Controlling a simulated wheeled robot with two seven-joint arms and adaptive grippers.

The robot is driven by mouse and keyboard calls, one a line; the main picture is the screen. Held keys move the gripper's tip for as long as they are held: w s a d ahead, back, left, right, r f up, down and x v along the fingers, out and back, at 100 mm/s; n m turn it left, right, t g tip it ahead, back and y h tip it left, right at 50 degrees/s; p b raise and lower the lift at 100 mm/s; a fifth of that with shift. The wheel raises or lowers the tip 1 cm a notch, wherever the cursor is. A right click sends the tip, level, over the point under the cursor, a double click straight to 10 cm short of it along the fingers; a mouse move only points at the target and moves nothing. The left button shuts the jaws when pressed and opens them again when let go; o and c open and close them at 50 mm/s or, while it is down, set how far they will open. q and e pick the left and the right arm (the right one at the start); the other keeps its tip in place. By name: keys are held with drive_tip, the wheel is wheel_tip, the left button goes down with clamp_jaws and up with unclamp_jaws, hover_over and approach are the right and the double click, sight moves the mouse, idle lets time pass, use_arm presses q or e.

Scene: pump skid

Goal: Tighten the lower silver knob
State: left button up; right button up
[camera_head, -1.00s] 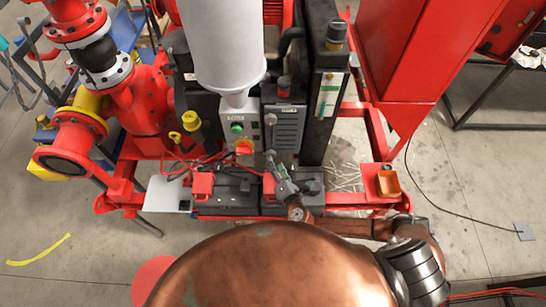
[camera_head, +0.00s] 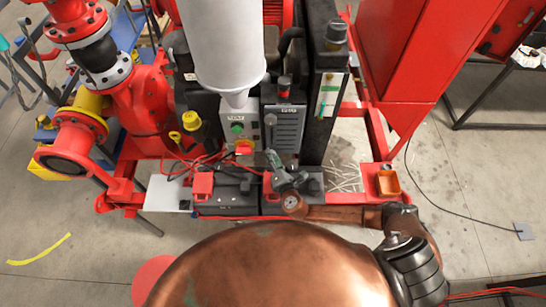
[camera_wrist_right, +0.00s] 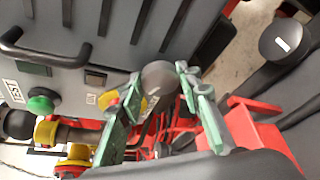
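A round grey knob (camera_wrist_right: 160,78) shows in the right wrist view, between the fingertips of my right gripper (camera_wrist_right: 158,88). The green fingers stand apart on either side of it. The right fingertip lies close to the knob's edge, and I cannot tell whether it touches. In the head view my right gripper (camera_head: 274,165) is low in front of the grey control box, where it hides what lies between its fingers. A silver knob (camera_head: 271,118) shows higher on the box front. My left gripper is not in view.
A green button (camera_wrist_right: 40,105) and yellow-and-red parts sit left of the fingers. A dark round cap (camera_wrist_right: 286,40) stands at upper right. Black batteries (camera_head: 228,190) with red clamps lie below the box. A small orange tray (camera_head: 388,184) is at the right on the red frame.

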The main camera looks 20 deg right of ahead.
drive_tip(key=c, duration=0.5)
drive_tip(key=shift+d, duration=0.2)
drive_tip(key=shift+c, duration=0.4)
drive_tip(key=shift+w+a+n+g+h+p, duration=0.1)
drive_tip(key=shift+a+n+g+h+p, duration=0.25)
drive_tip(key=shift+n+h+p, duration=1.65)
drive_tip(key=shift+a+n+g+h+p, duration=0.35)
drive_tip(key=shift+n+h+p, duration=0.85)
drive_tip(key=shift+n+p, duration=1.6)
drive_tip(key=shift+w+a+n+g+h+p, duration=0.1)
drive_tip(key=shift+n+g+h+p, duration=0.4)
drive_tip(key=shift+n+h+p, duration=1.85)
drive_tip(key=shift+n+y+b, duration=0.6)
drive_tip(key=shift+n+y, duration=0.05)
drive_tip(key=shift+n, duration=0.1)
